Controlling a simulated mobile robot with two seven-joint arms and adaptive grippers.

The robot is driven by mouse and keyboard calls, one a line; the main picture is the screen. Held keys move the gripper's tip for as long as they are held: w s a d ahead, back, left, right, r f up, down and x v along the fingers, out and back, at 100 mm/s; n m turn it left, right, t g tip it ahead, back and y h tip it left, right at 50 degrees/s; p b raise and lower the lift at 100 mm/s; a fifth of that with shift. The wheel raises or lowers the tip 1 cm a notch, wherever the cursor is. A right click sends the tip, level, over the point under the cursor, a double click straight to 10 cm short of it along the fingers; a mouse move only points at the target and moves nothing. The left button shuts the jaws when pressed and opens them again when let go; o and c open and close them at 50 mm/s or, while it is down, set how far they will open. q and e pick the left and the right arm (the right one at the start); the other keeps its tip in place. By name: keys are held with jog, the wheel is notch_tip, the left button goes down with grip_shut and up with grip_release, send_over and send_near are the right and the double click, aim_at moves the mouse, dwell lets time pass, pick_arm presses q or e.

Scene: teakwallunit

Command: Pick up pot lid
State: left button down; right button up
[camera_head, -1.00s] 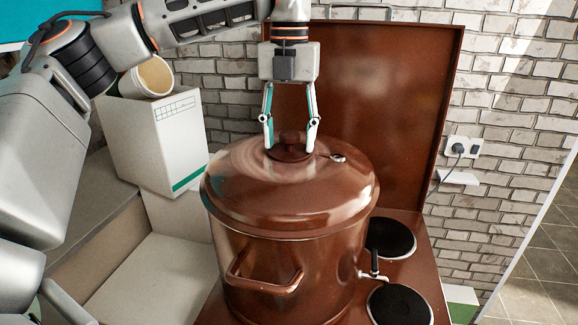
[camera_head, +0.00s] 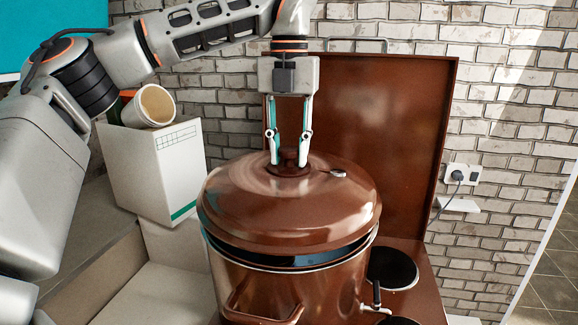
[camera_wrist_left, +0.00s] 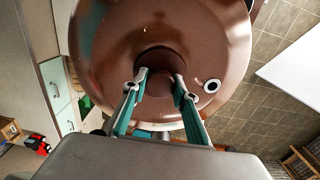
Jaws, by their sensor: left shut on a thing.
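The brown pot lid (camera_head: 300,213) is raised a little above the large brown pot (camera_head: 285,283), with a dark gap showing between lid and rim at the front. My left gripper (camera_head: 289,160) is shut on the lid's knob, with its fingers pointing down from above. In the left wrist view the lid (camera_wrist_left: 110,45) fills the upper middle, and the gripper fingers (camera_wrist_left: 160,88) stand on either side of the round knob. My right gripper is not in view.
The pot stands on a brown stove with black burners (camera_head: 391,268) and an upright brown cover (camera_head: 395,140) close behind. A white box (camera_head: 160,165) with a cream cup (camera_head: 152,104) is at the left. A wall socket (camera_head: 461,175) is at the right.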

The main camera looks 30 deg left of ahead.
pick_arm(q)
notch_tip(320, 180, up, 17)
dwell(0.4)
dwell(0.4)
